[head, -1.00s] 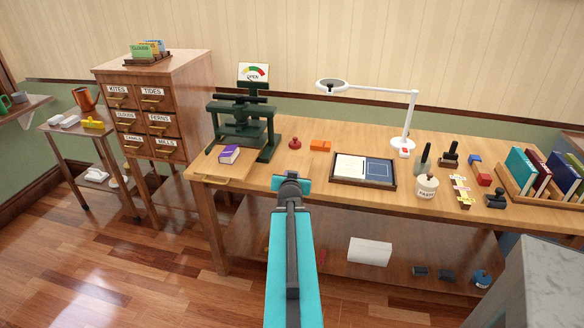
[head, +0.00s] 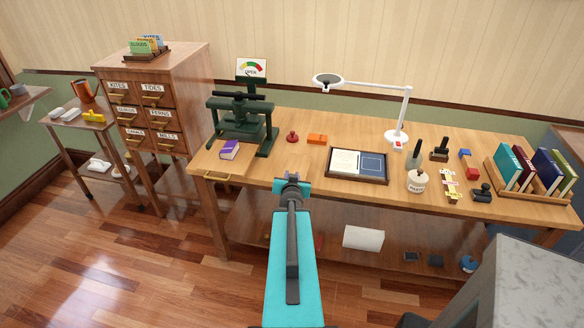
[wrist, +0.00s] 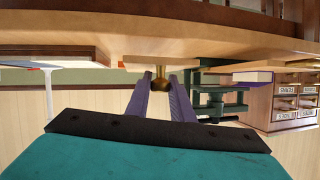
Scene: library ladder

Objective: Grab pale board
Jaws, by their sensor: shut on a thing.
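In the head view my gripper hides that thing. I cannot tell whether it belongs to a pale board. A pale page lies beside a blue one in the tray (head: 329,176). A pale wood section with a brass handle (head: 216,176) is at the table's left end, under a purple book (head: 229,150).
A white lamp (head: 405,112) stands behind the tray. A grey stone-topped unit is at the lower right.

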